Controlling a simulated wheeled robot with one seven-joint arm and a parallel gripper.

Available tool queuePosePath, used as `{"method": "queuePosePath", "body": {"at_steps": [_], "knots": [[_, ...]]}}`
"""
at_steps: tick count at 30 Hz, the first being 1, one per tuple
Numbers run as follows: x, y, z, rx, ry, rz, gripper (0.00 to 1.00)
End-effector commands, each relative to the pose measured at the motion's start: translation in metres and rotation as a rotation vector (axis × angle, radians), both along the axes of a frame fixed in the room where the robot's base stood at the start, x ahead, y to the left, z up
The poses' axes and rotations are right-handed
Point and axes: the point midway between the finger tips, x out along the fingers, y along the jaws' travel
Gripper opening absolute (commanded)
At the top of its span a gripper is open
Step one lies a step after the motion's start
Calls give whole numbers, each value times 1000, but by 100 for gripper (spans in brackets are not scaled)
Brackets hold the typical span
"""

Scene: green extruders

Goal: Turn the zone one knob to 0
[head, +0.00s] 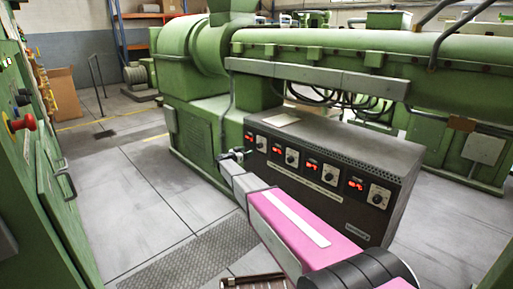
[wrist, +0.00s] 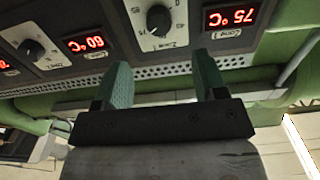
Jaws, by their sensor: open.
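The zone one knob (wrist: 158,19) is a round black dial on a pale plate. It is upside down in the wrist view, beside the red 75 °C display (wrist: 230,16) labelled Zone 1. In the head view the knob (head: 261,144) is the leftmost on the dark control box (head: 300,200). My gripper (head: 237,155) is in front of the box's left end. In the wrist view its fingers (wrist: 163,62) are open and empty, and the knob appears past their tips, roughly centred between them. I cannot tell the knob's exact setting.
Another knob (wrist: 31,49) and a red 60 °C display (wrist: 87,43) are beside it in the wrist view. A green extruder (head: 195,65) stands behind the box. A green cabinet with a red knob (head: 22,123) is at left. The grey floor (head: 125,195) between is clear.

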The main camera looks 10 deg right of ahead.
Motion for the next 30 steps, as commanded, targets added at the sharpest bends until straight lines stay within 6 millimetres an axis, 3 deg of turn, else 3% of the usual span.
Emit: {"method": "queuePosePath", "body": {"at_steps": [18, 30], "knots": [[54, -75, -1, 1, 3, -4, 65], [60, -84, 0, 1, 3, -2, 65]]}}
